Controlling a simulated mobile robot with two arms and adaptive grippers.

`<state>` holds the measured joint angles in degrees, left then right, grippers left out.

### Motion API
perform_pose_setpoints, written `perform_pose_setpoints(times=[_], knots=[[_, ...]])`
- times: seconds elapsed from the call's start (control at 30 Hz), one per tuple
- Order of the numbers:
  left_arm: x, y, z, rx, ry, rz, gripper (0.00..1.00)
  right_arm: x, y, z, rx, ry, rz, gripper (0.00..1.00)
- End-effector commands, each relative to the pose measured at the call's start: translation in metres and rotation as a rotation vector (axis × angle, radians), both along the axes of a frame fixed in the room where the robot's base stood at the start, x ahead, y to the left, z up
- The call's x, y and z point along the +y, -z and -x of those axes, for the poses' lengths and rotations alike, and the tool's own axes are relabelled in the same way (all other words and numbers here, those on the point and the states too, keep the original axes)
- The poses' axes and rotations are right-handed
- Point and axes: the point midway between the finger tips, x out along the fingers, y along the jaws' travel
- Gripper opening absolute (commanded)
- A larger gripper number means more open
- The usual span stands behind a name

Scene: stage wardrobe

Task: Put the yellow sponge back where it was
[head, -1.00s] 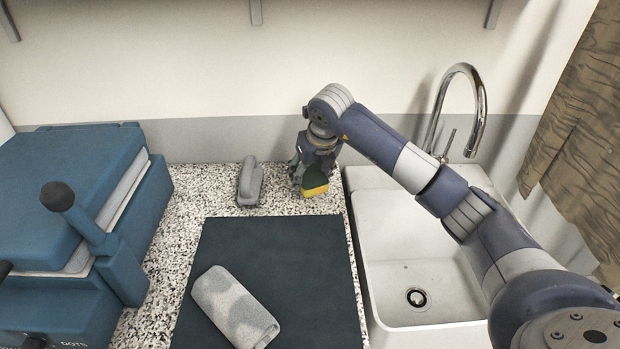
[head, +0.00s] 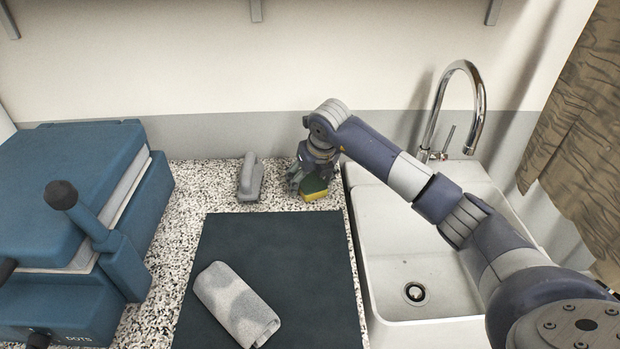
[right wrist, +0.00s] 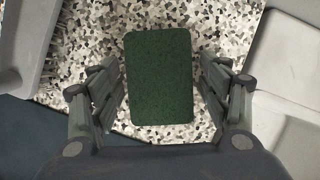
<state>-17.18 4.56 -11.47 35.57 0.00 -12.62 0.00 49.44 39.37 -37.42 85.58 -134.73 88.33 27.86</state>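The sponge, with a dark green top and a yellow lower part (head: 316,194), sits on the speckled counter at the back, left of the sink. In the right wrist view its green face (right wrist: 159,75) lies between the fingers of my right gripper (right wrist: 161,85). Narrow gaps show on both sides, so the gripper is open around the sponge. In the head view my right gripper (head: 310,178) is just above and around the sponge and partly hides it. My left gripper is not in view.
A grey handled tool (head: 250,178) stands left of the sponge. A dark mat (head: 270,240) with a rolled grey cloth (head: 236,305) lies in front. The white sink (head: 440,260) and its tap (head: 480,100) are right; a blue press (head: 80,200) is left.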

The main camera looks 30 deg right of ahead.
Motion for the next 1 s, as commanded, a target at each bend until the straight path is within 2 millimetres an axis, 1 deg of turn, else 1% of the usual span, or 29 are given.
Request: perform_pose_setpoints(times=[0.27,0.37,0.43,0.57,0.8,0.9,1.0], knots=[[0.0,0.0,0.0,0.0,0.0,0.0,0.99,0.0,-0.001,0.0,0.0,0.0,0.0,0.73],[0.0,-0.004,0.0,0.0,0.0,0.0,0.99,0.0,-0.005,0.0,0.0,0.0,0.0,0.73],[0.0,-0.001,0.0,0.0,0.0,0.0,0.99,0.0,-0.01,0.002,-0.003,0.0,0.0,0.73],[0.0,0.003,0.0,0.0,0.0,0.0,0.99,0.0,-0.032,0.011,-0.006,-0.001,0.002,0.73],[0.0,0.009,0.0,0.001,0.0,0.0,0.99,0.002,-0.081,0.031,-0.005,0.0,0.0,0.73],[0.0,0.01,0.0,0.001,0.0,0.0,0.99,0.002,-0.096,0.038,-0.003,-0.001,0.001,0.73],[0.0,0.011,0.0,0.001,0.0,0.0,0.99,0.002,-0.106,0.043,-0.001,0.0,0.001,0.73]])
